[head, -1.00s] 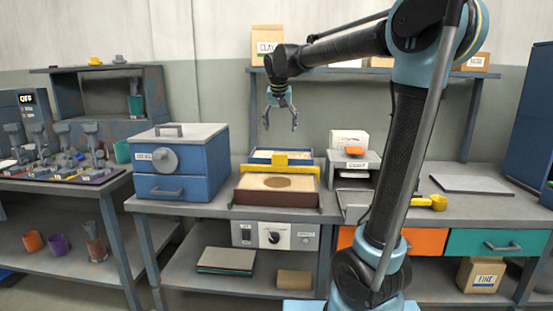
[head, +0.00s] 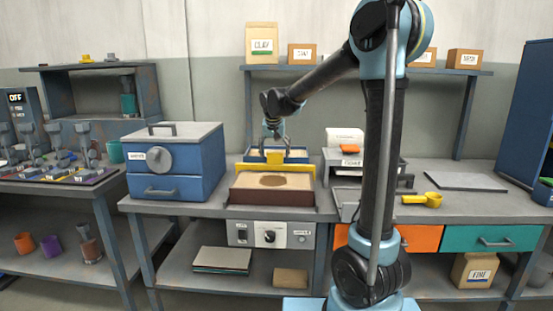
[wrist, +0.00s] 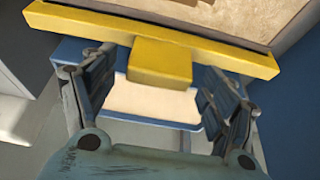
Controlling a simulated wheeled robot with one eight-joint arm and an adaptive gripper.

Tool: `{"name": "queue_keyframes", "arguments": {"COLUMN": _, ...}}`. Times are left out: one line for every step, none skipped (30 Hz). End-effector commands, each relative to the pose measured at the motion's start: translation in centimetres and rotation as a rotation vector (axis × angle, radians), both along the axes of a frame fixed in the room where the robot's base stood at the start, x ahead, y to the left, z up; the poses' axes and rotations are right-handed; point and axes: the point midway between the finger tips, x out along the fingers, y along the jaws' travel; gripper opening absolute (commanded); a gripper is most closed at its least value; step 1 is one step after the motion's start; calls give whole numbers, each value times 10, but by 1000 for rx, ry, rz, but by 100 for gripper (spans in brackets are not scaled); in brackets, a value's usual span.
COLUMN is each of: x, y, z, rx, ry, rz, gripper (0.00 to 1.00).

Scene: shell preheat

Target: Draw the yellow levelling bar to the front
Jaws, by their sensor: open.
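The yellow levelling bar (head: 274,162) lies across the back part of a sand-filled brown tray (head: 272,196) on the bench. In the wrist view the bar (wrist: 90,25) spans the top, with a yellow block-shaped handle (wrist: 160,63) jutting toward my gripper. My gripper (head: 275,155) is just above and behind the bar, pointing down. In the wrist view my gripper (wrist: 158,88) is open, with one finger on each side of the handle and gaps visible on both sides. Contact with the handle cannot be seen.
A blue cabinet with a dial (head: 175,165) stands left of the tray. A grey rack (head: 365,170) stands right of it, and a yellow scoop (head: 422,200) lies farther right. A blue-rimmed tray (wrist: 160,118) lies behind the bar. A shelf with labelled boxes (head: 302,54) hangs above.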

Motion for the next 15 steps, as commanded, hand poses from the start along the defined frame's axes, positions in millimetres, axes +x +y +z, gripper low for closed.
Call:
{"name": "queue_keyframes", "arguments": {"x": 3, "y": 0, "z": -6, "rx": 0, "ry": 0, "rz": -1, "gripper": 78}}
{"name": "queue_keyframes", "arguments": {"x": 5, "y": 0, "z": -9, "rx": 0, "ry": 0, "rz": -1, "gripper": 78}}
{"name": "queue_keyframes", "arguments": {"x": 6, "y": 0, "z": -13, "rx": 0, "ry": 0, "rz": -1, "gripper": 78}}
{"name": "queue_keyframes", "arguments": {"x": 7, "y": -1, "z": -16, "rx": 0, "ry": 0, "rz": -1, "gripper": 78}}
{"name": "queue_keyframes", "arguments": {"x": 8, "y": -1, "z": -18, "rx": 0, "ry": 0, "rz": -1, "gripper": 78}}
{"name": "queue_keyframes", "arguments": {"x": 9, "y": -1, "z": -20, "rx": -1, "ry": 0, "rz": -1, "gripper": 78}}
{"name": "queue_keyframes", "arguments": {"x": 9, "y": -1, "z": -22, "rx": -1, "ry": 0, "rz": -1, "gripper": 78}}
{"name": "queue_keyframes", "arguments": {"x": 10, "y": -1, "z": -23, "rx": -1, "ry": 0, "rz": -1, "gripper": 78}}
{"name": "queue_keyframes", "arguments": {"x": 10, "y": -1, "z": -24, "rx": -1, "ry": 0, "rz": -1, "gripper": 78}}
{"name": "queue_keyframes", "arguments": {"x": 11, "y": -1, "z": -24, "rx": -1, "ry": 0, "rz": -1, "gripper": 78}}
{"name": "queue_keyframes", "arguments": {"x": 11, "y": -1, "z": -25, "rx": -1, "ry": 0, "rz": -1, "gripper": 78}}
{"name": "queue_keyframes", "arguments": {"x": 11, "y": -1, "z": -25, "rx": -1, "ry": 0, "rz": -1, "gripper": 78}}
{"name": "queue_keyframes", "arguments": {"x": 11, "y": -1, "z": -25, "rx": -1, "ry": 0, "rz": -1, "gripper": 78}}
{"name": "queue_keyframes", "arguments": {"x": 11, "y": -1, "z": -25, "rx": -1, "ry": 0, "rz": -1, "gripper": 78}}
{"name": "queue_keyframes", "arguments": {"x": 11, "y": -1, "z": -25, "rx": -1, "ry": 0, "rz": -1, "gripper": 78}}
